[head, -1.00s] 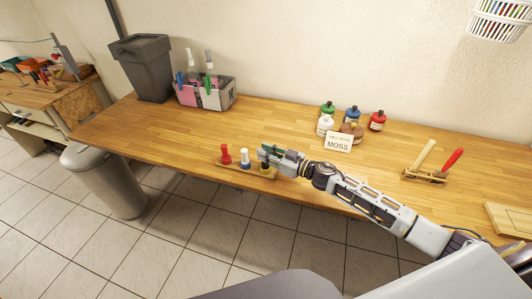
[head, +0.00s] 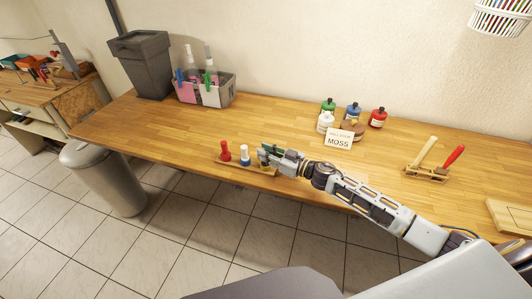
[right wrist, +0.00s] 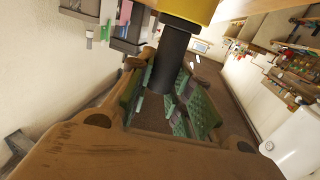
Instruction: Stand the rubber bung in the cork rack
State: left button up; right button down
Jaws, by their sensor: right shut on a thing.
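My right gripper (head: 263,154) is at the right end of the small wooden cork rack (head: 234,165), near the table's front edge. In the right wrist view its green-padded fingers are shut around a black stem (right wrist: 172,58) with a wider yellow part (right wrist: 190,8); this appears to be the rubber bung. In the head view the gripper mostly hides it, with yellow showing low. I cannot tell whether it is seated in the rack or just above. A red stopper (head: 225,151) and a white-and-blue stopper (head: 245,155) stand upright in the rack. My left gripper is not in view.
Several paint bottles (head: 353,110) and a "MOSS" sign (head: 339,139) stand behind and right of the gripper. A caddy (head: 212,92) and a grey bin (head: 145,66) are at the back left. A tool holder (head: 427,173) is at right. The table between is clear.

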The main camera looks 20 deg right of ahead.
jog(key=c, duration=1.2)
grip_release()
jog(key=shift+f, duration=0.2)
jog(key=shift+c, duration=0.2)
jog(key=shift+s, duration=0.1)
jog(key=shift+s+d+f, duration=0.1)
jog(key=shift+d, duration=0.05)
jog(key=shift+s+d, duration=0.25)
jog(key=shift+d, duration=0.05)
jog(key=v, duration=1)
jog(key=shift+s+d+r, duration=0.2)
jog(key=shift+s+r, duration=0.05)
jog(key=shift+s, duration=0.05)
jog(key=shift+s+f, duration=0.1)
